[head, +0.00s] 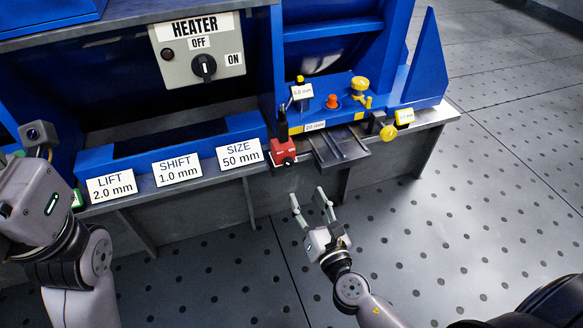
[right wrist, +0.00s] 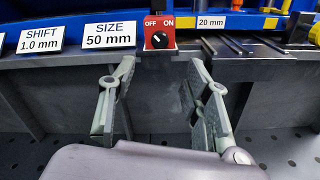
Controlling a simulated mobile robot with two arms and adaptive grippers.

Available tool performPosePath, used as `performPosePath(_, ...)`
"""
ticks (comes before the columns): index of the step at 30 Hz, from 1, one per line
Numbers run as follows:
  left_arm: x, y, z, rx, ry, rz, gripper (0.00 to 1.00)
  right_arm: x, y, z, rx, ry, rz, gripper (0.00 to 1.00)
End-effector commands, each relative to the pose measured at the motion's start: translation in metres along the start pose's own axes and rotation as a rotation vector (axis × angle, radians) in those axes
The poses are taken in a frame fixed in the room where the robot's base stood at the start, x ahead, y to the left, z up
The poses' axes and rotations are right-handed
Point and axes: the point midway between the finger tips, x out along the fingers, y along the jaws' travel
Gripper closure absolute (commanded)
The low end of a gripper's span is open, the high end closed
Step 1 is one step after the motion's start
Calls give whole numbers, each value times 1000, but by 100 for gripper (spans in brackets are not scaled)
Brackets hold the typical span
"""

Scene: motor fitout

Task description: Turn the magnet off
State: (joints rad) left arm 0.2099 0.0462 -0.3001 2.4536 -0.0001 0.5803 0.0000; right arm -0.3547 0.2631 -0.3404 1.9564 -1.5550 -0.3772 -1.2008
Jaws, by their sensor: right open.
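A small red switch box (head: 284,152) with a black knob stands at the front edge of the bench. In the right wrist view the red box (right wrist: 160,33) reads OFF on the left and ON on the right; which way its knob (right wrist: 160,40) points is hard to tell. My right gripper (head: 307,194) is open and empty, in front of and below the box, apart from it. In the right wrist view its fingers (right wrist: 160,70) stand to either side below the box. My left gripper (head: 40,195) shows only its body at the left edge; its fingers are hidden.
A grey heater panel (head: 204,54) with its own OFF/ON knob is on the machine above. LIFT, SHIFT and SIZE 50 mm plates (head: 240,153) line the bench edge left of the box. A dark grooved plate (head: 338,146) juts out on its right. The floor in front is clear.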

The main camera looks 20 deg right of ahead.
Motion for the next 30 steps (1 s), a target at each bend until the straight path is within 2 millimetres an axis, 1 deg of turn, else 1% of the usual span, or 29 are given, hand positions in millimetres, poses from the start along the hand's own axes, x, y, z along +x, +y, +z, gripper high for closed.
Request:
performPosePath(1,0,0,0,0,-2,-1,67,13,0,2,0,-3,1,55)
performPosePath(9,-1,0,1,-1,-4,-2,67,70,0,0,1,-2,2,55)
performPosePath(12,-2,0,1,-1,-5,-1,67,86,0,0,2,-1,1,55)
performPosePath(15,-2,0,1,-1,-5,0,67,98,0,-1,1,0,1,55)
performPosePath(20,-1,1,1,0,-1,2,67,107,0,-1,1,1,1,55)
performPosePath(28,3,1,-1,1,10,5,67,108,0,0,1,1,1,55)
performPosePath(30,3,1,-1,1,10,5,67,108,0,0,1,1,1,60)
